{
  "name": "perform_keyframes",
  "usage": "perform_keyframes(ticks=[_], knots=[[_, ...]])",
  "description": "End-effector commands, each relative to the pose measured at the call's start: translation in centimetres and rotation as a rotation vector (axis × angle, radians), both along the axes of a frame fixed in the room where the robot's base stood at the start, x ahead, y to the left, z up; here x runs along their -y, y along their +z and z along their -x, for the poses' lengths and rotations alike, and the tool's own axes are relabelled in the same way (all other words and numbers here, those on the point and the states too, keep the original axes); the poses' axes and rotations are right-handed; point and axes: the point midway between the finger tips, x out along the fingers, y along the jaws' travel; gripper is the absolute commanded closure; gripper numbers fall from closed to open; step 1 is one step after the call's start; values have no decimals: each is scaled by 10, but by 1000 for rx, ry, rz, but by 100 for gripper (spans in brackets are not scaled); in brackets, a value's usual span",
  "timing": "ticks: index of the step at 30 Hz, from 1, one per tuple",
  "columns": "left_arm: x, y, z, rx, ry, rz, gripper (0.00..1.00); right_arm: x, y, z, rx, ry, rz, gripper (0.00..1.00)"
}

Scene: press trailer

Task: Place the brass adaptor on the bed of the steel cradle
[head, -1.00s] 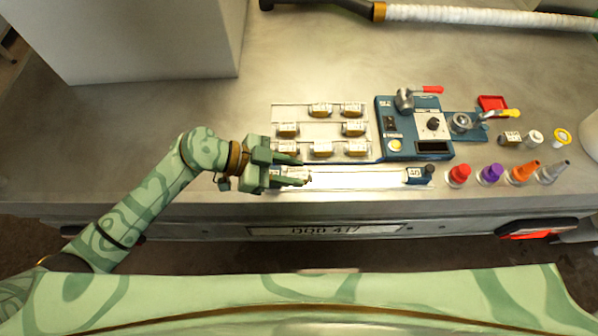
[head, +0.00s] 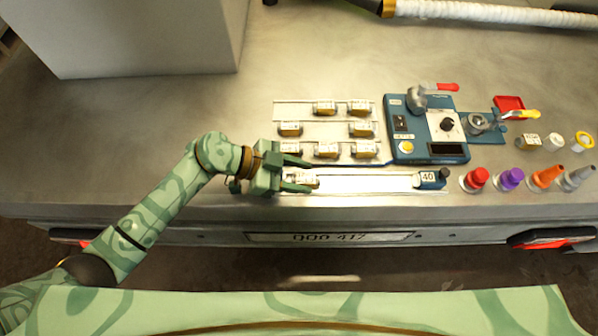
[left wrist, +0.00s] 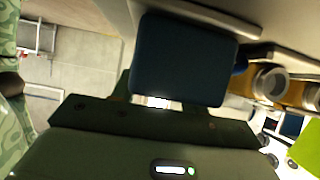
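My left gripper (head: 296,175) is at the left end of a long pale metal strip (head: 365,182) along the bench's front. Its two fingers are apart, with a small labelled brass-coloured piece (head: 306,180) low between them; I see no clear grip. I cannot tell whether this piece is the brass adaptor. The left wrist view shows a blue block-like part (left wrist: 183,60) close up. My right gripper is out of view.
A pale rack (head: 345,130) holds several labelled brass pieces just behind the gripper. A blue press unit (head: 425,130) with levers stands right of it. Several coloured nozzles (head: 510,179) line the front right. A large pale box (head: 150,35) stands back left.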

Motion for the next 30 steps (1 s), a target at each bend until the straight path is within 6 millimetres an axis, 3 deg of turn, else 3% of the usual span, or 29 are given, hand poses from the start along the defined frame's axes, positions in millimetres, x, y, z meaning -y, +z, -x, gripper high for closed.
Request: perform_keyframes(ticks=[11,24,30], knots=[[-1,4,0,3,-1,0,48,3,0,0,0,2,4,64],[-82,51,0,4,0,-2,48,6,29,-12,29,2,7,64],[-102,60,0,2,-1,0,48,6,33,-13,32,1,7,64]])
